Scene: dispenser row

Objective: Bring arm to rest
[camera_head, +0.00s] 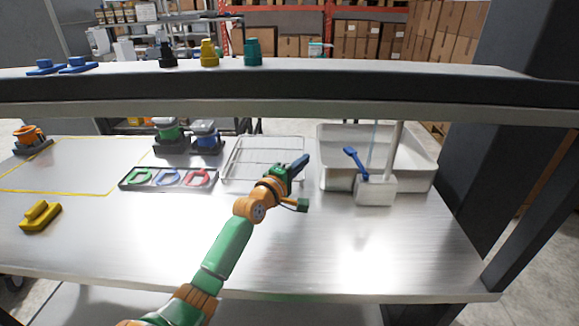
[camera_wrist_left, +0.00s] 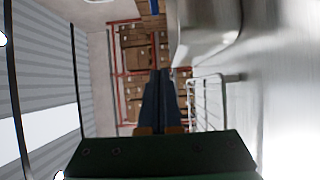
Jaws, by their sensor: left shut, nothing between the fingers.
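My left arm comes in from the bottom left in the head view, green and orange. My left gripper (camera_head: 299,163) is raised over the right part of the wire rack (camera_head: 240,165), with its dark blue fingers together and empty. In the left wrist view the closed fingers (camera_wrist_left: 160,85) point toward the far shelving. The wire rack (camera_wrist_left: 208,100) shows there on the right. My right gripper is not in view.
A white bin (camera_head: 420,180) and a white holder (camera_head: 375,192) with a blue tool (camera_head: 354,162) stand right of the gripper. A tray (camera_head: 150,184) of coloured rings lies left. A shelf (camera_head: 350,90) spans above. The front middle tabletop is clear.

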